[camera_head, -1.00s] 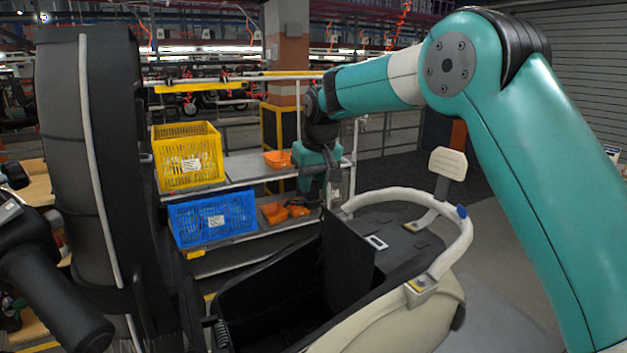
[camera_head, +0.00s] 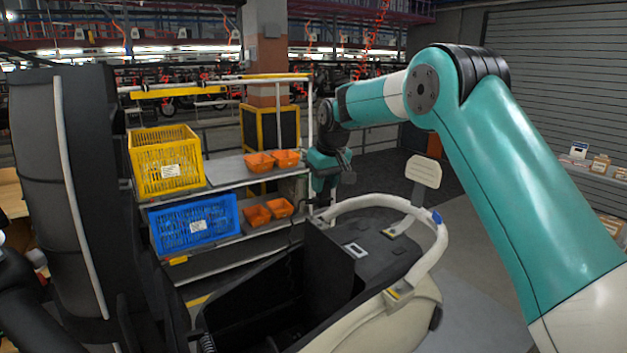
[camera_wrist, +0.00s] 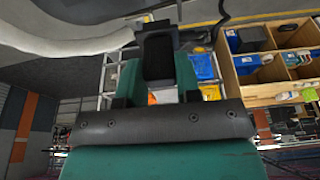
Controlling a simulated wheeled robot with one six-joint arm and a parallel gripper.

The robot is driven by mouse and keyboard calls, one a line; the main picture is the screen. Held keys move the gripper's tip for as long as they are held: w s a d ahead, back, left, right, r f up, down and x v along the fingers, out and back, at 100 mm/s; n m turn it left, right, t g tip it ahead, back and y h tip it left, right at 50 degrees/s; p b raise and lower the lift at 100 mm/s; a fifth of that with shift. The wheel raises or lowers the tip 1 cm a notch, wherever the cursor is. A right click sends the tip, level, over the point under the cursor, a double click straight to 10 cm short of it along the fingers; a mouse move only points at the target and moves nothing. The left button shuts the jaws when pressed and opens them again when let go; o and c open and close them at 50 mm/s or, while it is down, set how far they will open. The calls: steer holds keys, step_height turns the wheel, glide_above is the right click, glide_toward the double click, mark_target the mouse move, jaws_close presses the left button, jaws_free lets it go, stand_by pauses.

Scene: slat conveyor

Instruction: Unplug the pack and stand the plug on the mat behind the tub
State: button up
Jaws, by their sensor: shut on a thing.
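My gripper (camera_head: 322,203) hangs past the far rim of the scooter body, beside the end of the white rail, and is shut. In the wrist view a black block, taken as the plug (camera_wrist: 158,55), sits between the teal fingers. A thin dark cable (camera_head: 290,262) rises from the black open tub (camera_head: 250,292) towards my gripper. A dark upright slab (camera_head: 333,268) stands in the tub; I cannot tell whether it is the pack. A small pale-edged dark rectangle, probably the mat (camera_head: 355,250), lies on the black deck behind the tub. The tub's floor is hidden.
A white rail (camera_head: 436,245) curves round the deck, with a pale backrest pad (camera_head: 423,171). Behind stands a rack with a yellow crate (camera_head: 165,165), a blue crate (camera_head: 194,225) and several orange bins (camera_head: 259,163). A tall black seat-like part (camera_head: 65,190) stands at left.

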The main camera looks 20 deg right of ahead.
steer(key=w+d+p, duration=0.2)
steer(key=d+p, duration=0.1)
steer(key=d, duration=0.3)
steer(key=shift+w+d+r, duration=0.15)
steer(key=shift+w+d, duration=0.1)
stand_by(0.3)
steer(key=shift+f+b, duration=3.05)
steer(key=shift+f, duration=2)
steer(key=shift+f+b, duration=0.7)
steer(key=shift+f, duration=0.45)
steer(key=o, duration=1)
steer(key=shift+r, duration=0.1)
